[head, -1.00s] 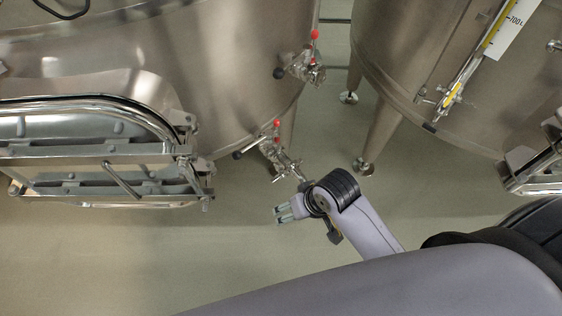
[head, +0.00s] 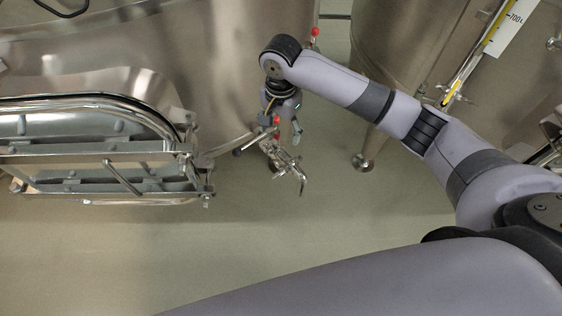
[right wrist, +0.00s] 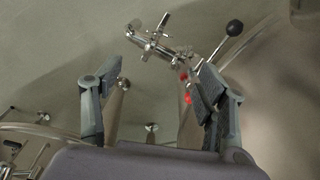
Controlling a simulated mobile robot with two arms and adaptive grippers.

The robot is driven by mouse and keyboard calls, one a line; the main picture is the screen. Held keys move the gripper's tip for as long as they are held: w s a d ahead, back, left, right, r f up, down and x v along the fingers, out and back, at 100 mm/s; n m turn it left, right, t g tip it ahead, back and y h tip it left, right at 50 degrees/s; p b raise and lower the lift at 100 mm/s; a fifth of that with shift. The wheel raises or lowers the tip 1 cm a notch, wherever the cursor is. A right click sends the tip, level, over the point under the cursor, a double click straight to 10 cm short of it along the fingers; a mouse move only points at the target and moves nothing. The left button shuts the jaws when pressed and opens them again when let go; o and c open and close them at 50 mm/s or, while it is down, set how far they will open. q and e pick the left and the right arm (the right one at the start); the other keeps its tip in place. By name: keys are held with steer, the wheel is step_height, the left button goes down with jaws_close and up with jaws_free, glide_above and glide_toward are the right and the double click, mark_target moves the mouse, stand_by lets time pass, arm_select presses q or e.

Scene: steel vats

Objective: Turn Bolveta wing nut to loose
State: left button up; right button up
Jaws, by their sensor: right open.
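A shiny metal valve fitting (head: 285,160) with small protruding arms and a curved spout sits low on the left vat, beyond its wall. It also shows in the right wrist view (right wrist: 158,44), just past the fingertips, with a black-ball lever and red parts near the right finger. No label names the Bolveta wing nut, and I cannot clearly pick it out among the small metal arms. My right gripper (head: 284,117) is beside the fitting, on its upper side in the head view. In the right wrist view its fingers (right wrist: 157,78) are wide apart with nothing gripped. My left gripper is not in view.
The large steel vat (head: 200,60) is behind my right gripper. A hatch (head: 95,165) with a metal frame juts out at the left. A second vat (head: 400,35) stands at the right on legs. The floor (head: 330,240) below the fitting is clear.

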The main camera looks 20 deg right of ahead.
mark_target(281, 165)
step_height(281, 165, down, 17)
steer(key=shift+f+p, duration=0.15)
steer(key=shift+p, duration=0.15)
steer(key=shift+c, duration=0.2)
